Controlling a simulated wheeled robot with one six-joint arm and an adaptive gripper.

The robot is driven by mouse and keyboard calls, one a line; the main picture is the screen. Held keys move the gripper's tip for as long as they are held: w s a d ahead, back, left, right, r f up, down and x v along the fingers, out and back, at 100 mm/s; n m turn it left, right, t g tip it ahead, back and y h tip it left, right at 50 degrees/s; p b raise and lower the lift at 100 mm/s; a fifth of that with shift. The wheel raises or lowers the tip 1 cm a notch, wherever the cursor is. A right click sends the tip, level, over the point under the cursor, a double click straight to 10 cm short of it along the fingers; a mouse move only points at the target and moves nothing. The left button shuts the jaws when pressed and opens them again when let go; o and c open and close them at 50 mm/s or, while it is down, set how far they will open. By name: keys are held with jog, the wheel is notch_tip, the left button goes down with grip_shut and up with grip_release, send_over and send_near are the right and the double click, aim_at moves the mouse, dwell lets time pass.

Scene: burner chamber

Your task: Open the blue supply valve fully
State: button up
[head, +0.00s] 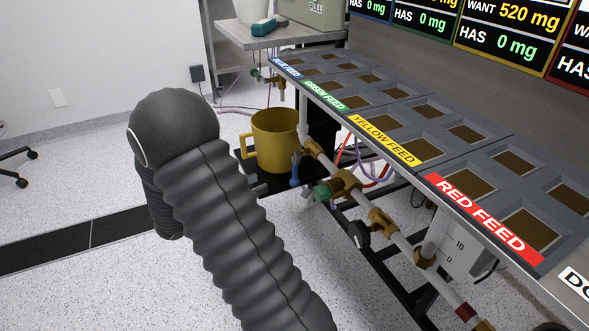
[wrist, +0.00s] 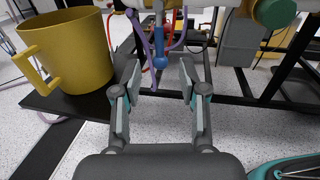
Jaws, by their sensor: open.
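A blue valve handle (head: 295,170) hangs downward from the brass pipe (head: 340,181) under the front edge of the feed bench. In the wrist view the blue handle (wrist: 160,61) shows at top centre, beyond my fingers and roughly in line with the gap between them. My gripper (wrist: 158,70) is open and empty, with a finger on each side of that gap. It looks apart from the handle, though depth is hard to judge. In the head view my dark arm hides most of the gripper.
A yellow mug (head: 275,140) stands left of the blue handle on a black platform. A green knob (head: 322,192) and a black knob (head: 358,235) sit farther right along the pipe. Purple and red hoses (wrist: 178,30) hang close behind the handle. Open floor lies left.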

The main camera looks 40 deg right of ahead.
aim_at(295, 166)
jog(key=d, duration=1.3)
jog(key=shift+s+d, duration=0.2)
jog(key=shift+d, duration=0.2)
jog(key=shift+c, duration=0.2)
grip_shut()
